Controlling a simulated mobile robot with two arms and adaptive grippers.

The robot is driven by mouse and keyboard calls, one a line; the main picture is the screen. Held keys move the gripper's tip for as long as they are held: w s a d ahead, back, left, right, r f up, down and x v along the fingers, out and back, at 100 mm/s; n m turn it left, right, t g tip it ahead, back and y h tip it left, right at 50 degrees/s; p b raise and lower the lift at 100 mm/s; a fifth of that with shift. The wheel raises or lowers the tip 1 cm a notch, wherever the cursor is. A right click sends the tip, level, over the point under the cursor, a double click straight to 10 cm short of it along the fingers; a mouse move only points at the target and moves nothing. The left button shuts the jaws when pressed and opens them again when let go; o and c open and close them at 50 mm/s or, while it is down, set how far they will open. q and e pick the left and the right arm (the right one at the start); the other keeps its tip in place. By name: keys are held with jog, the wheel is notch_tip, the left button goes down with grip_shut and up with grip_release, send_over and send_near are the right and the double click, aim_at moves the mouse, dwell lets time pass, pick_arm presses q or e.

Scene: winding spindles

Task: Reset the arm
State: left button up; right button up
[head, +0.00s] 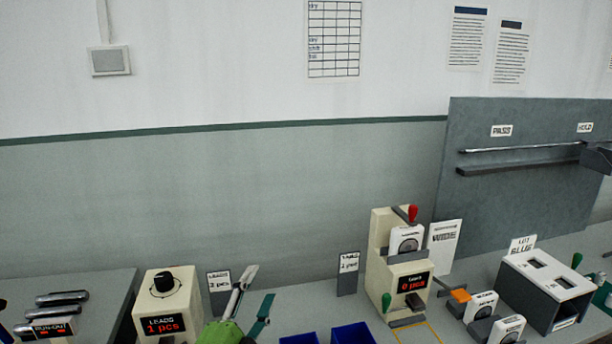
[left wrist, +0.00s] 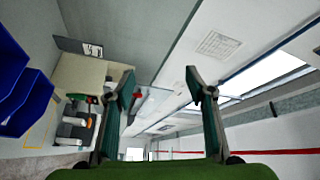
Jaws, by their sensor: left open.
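My left gripper (head: 254,292) rises from the bottom edge of the head view, with a green body and two spread fingers. It is open and nothing is between its fingers. In the left wrist view its fingers (left wrist: 160,78) also stand wide apart, with the wall and papers behind them. The gripper is in front of the bench, between a beige dial box and a beige press-like station. The rest of the left arm is hidden below the picture. I cannot make out my right gripper in either view.
A beige box with a black knob and "1 pcs" display (head: 165,305) stands left of the gripper. Blue bins (head: 353,334) lie to its right, then a beige station (head: 383,260) reading "0 pcs". A grey two-slot box (head: 548,290) stands at right. Space above the bench is clear.

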pick_arm(q)
jog(key=s+a+f+n+g+y, duration=0.3)
jog(key=s+a+f+n+g, duration=0.15)
jog(key=s+f, duration=0.4)
jog(key=s+a+f+n+g+y, duration=0.35)
jog(key=s+a+f+n, duration=0.2)
jog(key=f, duration=0.55)
jog(key=s+f+n+g+h, duration=0.15)
jog(key=s+f+g, duration=0.25)
jog(key=s, duration=0.6)
jog(key=s+f+n+g, duration=0.3)
jog(key=s, duration=0.7)
notch_tip(320, 180, down, 26)
jog(key=s+g, duration=0.2)
jog(key=s+a+f, duration=0.2)
jog(key=s+f, duration=0.6)
jog(key=s+a+f+g, duration=0.1)
jog(key=s+a+f, duration=0.1)
jog(key=s+f, duration=0.7)
jog(key=shift+f, duration=0.1)
